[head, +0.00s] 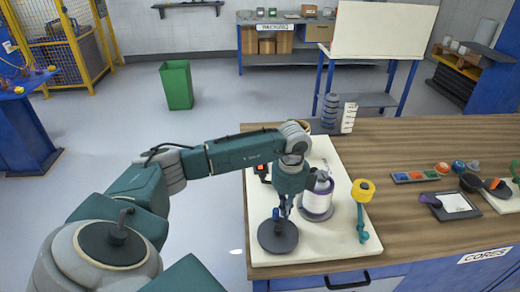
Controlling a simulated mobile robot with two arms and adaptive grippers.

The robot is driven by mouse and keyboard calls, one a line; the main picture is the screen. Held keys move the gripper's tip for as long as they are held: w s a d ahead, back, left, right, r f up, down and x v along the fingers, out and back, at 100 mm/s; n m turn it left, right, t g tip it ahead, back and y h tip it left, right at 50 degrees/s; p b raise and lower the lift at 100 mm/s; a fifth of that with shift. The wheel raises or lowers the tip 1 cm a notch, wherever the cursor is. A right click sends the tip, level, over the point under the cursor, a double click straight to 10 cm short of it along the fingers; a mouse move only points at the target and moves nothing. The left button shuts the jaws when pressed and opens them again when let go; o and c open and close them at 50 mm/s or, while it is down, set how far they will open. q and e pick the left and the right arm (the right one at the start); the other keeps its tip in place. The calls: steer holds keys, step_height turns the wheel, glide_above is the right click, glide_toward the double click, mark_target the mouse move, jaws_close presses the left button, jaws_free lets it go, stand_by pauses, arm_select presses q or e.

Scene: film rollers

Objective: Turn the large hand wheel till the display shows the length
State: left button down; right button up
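The large hand wheel (279,238) looks like a dark grey disc lying flat at the front left of a cream board (330,245). A dark blue upright knob (276,214) stands on it. My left gripper (284,208) points down at the knob, touching it or very close to it. The fingers are too small and overlapped to tell whether they are closed on it. A small dark box with an orange mark (262,173) is partly hidden behind my arm; I cannot read any length. My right gripper is not in view.
A white roll with a purple band (319,192) stands just right of my gripper. A yellow spool (363,190) and a teal handle (362,228) are at the board's right. A coloured tray (416,176) and a dark-framed panel (452,204) lie farther right on the wooden bench (400,150).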

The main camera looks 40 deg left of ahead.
arm_select(q)
steer(key=shift+w+d, duration=0.4)
steer(key=shift+w, duration=0.05)
step_height(320, 180, up, 7)
steer(key=p, duration=0.5)
steer(key=shift+d, duration=0.1)
stand_by(0.5)
